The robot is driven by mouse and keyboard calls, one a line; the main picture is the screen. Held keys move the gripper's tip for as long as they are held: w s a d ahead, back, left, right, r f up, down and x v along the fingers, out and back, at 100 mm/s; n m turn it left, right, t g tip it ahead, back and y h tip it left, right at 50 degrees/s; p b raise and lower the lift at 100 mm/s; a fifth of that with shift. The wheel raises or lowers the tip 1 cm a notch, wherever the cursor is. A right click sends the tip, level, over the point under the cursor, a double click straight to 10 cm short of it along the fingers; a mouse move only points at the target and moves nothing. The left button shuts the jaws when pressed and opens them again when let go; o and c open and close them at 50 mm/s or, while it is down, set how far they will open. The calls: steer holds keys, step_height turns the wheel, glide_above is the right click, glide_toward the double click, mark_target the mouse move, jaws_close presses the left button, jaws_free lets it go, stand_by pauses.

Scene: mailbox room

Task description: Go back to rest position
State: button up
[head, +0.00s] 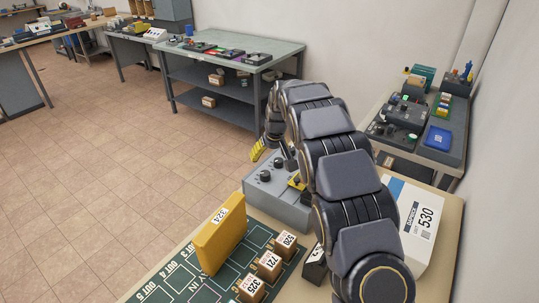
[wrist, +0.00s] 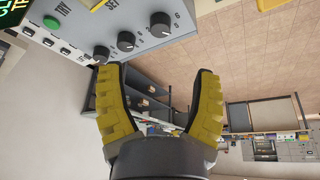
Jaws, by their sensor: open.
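My gripper (head: 277,162) is at the end of my arm, near the grey control box (head: 280,205) in the head view. In the wrist view, my gripper's (wrist: 157,75) two yellow fingers are spread wide with nothing between them. The control box (wrist: 165,32) shows at the top of that view, with black knobs and a green button, just beyond the fingertips. I cannot tell whether a finger touches it. My arm hides part of the control box in the head view.
A yellow parcel marked 324 (head: 220,240) stands on the green mat (head: 180,282). Small boxes marked 520 (head: 285,245), 721 (head: 267,265) and 325 (head: 250,288) stand beside it. A white box marked 530 (head: 424,225) is right of my arm. A grey workbench (head: 240,55) stands behind; open floor lies left.

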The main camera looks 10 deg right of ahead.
steer(key=s+r+m+g, duration=0.1)
steer(key=s+r, duration=0.2)
steer(key=s, duration=0.8)
steer(key=s+r+g, duration=0.2)
steer(key=s+r, duration=0.2)
steer(key=s, duration=0.7)
steer(key=s+r+m+g, duration=0.1)
steer(key=s+r, duration=0.2)
steer(key=s, duration=0.8)
steer(key=s+a+f+g, duration=0.1)
steer(key=s+g, duration=0.1)
steer(key=s, duration=1.2)
steer(key=shift+s+a+h, duration=0.2)
steer(key=shift+a+h, duration=0.05)
steer(key=shift+h, duration=0.05)
